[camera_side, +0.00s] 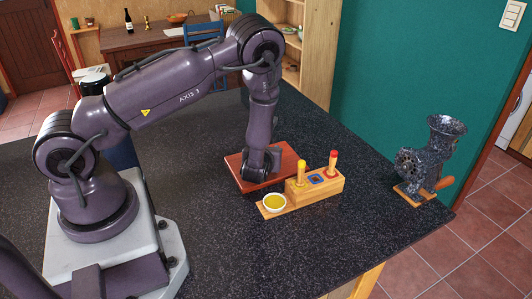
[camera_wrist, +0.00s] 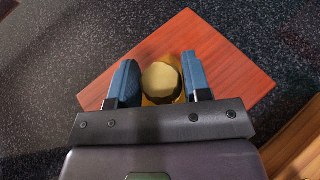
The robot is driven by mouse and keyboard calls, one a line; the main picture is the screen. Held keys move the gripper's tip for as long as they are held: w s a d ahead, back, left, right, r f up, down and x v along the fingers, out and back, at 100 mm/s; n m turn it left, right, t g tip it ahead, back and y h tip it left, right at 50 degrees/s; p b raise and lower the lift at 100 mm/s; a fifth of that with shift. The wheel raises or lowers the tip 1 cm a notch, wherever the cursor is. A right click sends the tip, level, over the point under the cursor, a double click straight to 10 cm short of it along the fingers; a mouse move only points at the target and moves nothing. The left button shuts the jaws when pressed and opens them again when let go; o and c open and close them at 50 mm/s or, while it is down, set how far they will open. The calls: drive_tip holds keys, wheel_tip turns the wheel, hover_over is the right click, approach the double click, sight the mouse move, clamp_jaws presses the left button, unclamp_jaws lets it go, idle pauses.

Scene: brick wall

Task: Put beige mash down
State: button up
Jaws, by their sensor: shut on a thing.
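My gripper (camera_wrist: 160,75) is shut on the beige mash, whose round pale beige top (camera_wrist: 161,80) shows between the two blue fingers in the wrist view. A wooden-yellow part shows around and below this top. In the side view my gripper (camera_side: 256,174) is low over the red-brown board (camera_side: 287,160), and the arm's end hides the mash there. The board also shows beneath the fingers in the wrist view (camera_wrist: 215,50). I cannot tell whether the mash touches the board.
A wooden stand (camera_side: 325,187) right of the board holds a yellow-handled tool (camera_side: 300,174) and a red-topped tool (camera_side: 332,165), with a blue-edged square between them. A white bowl of yellow liquid (camera_side: 274,201) sits at its front. A dark grinder (camera_side: 428,160) stands far right.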

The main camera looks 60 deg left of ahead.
drive_tip(key=shift+f, duration=0.2)
drive_tip(key=o, duration=0.3)
drive_tip(key=shift+f, duration=0.1)
drive_tip(key=o, duration=0.4)
drive_tip(key=shift+o, duration=0.2)
